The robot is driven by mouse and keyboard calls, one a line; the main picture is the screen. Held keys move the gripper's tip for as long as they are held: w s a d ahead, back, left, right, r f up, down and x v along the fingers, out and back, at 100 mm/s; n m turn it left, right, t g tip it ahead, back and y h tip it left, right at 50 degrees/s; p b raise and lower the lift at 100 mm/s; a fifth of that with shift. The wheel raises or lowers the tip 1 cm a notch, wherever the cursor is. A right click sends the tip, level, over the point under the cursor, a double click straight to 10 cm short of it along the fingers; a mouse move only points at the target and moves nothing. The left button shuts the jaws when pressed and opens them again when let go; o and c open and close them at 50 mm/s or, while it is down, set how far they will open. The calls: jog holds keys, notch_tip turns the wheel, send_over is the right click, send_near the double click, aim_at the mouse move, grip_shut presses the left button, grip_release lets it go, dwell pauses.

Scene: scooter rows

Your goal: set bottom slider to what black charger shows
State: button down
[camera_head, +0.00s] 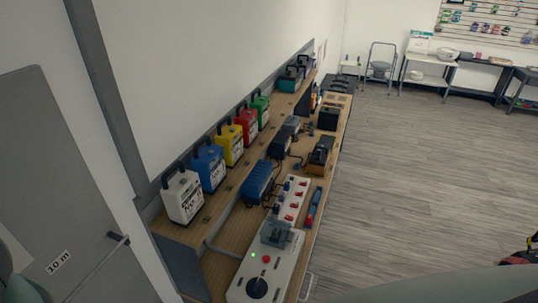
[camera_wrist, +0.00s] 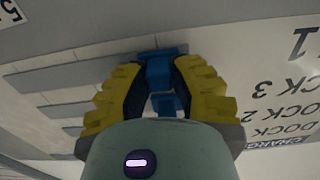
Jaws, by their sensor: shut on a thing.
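In the wrist view my gripper (camera_wrist: 160,66) has its two yellow padded fingers closed around a blue slider knob (camera_wrist: 158,75), at a pale board with grey slots. The fingers hide part of the knob and its slot. I cannot tell for sure which row this slider is in. Upside-down labels reading DOCK 2 and DOCK 3 (camera_wrist: 275,95) stand to the right. In the head view dark charger-like boxes, one of them black (camera_head: 320,156), stand on the wooden bench (camera_head: 232,228). Any reading on them is too small to make out.
White, blue, yellow, red and green boxes line the bench's back shelf, such as the white box (camera_head: 184,196). A white power unit (camera_head: 258,275) sits at the near end. A grey door (camera_head: 65,190) is at left. The floor (camera_head: 420,160) right of the bench is mostly clear.

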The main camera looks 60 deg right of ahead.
jog(key=w+d+p, duration=0.1)
jog(key=w+d, duration=0.1)
jog(key=d, duration=0.6)
jog(key=shift+d+p, duration=0.25)
jog(key=shift+p, duration=0.1)
jog(key=shift+f, duration=0.1)
jog(key=c, duration=0.8)
grip_release()
jog(key=shift+a, duration=0.1)
jog(key=shift+s, duration=0.1)
jog(key=v, duration=1.2)
